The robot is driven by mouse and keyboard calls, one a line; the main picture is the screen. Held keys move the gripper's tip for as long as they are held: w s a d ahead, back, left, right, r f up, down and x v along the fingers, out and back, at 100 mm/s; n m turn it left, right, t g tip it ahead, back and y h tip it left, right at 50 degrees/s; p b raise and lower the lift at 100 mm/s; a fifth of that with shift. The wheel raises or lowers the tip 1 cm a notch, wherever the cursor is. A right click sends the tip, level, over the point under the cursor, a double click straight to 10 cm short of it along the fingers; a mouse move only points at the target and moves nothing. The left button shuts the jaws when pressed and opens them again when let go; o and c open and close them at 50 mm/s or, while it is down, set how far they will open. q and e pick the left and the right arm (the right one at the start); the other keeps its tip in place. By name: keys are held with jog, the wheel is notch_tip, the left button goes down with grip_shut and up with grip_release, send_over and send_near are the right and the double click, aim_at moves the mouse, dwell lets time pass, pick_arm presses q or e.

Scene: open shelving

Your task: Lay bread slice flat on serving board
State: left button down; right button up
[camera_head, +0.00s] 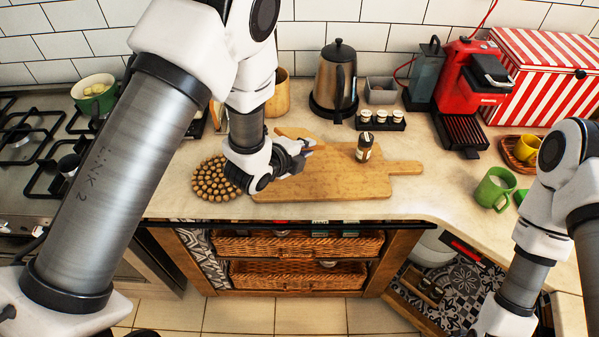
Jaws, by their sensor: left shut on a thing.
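The wooden serving board (335,182) lies flat on the counter, its handle pointing right. My left gripper (300,152) is over the left part of the board, shut on a thin brown piece, which looks like the bread slice (296,134). The fingers and wrist hide part of the slice. It seems tilted, and I cannot tell whether it touches the board. My right arm comes in at the right edge, and its gripper is out of view.
A small dark-capped jar (364,148) stands on the board, right of the gripper. A round beaded trivet (213,183) lies left of the board. Behind stand a kettle (335,80) and a spice rack (381,122). A green mug (493,188) stands right.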

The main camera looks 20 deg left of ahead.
pick_arm(q)
jog(key=f+b, duration=0.2)
jog(key=f, duration=0.1)
jog(key=f+b, duration=0.2)
jog(key=f, duration=0.2)
jog(key=shift+w+a, duration=0.15)
jog(key=shift+w, duration=0.05)
jog(key=shift+f, duration=0.1)
jog(key=shift+s, duration=0.1)
jog(key=c, duration=1.4)
grip_release()
jog(key=shift+o, duration=0.2)
jog(key=shift+s+a+r, duration=0.1)
jog(key=shift+s+r, duration=0.25)
jog(key=shift+s, duration=0.05)
jog(key=v, duration=0.7)
jog(key=shift+p, duration=0.45)
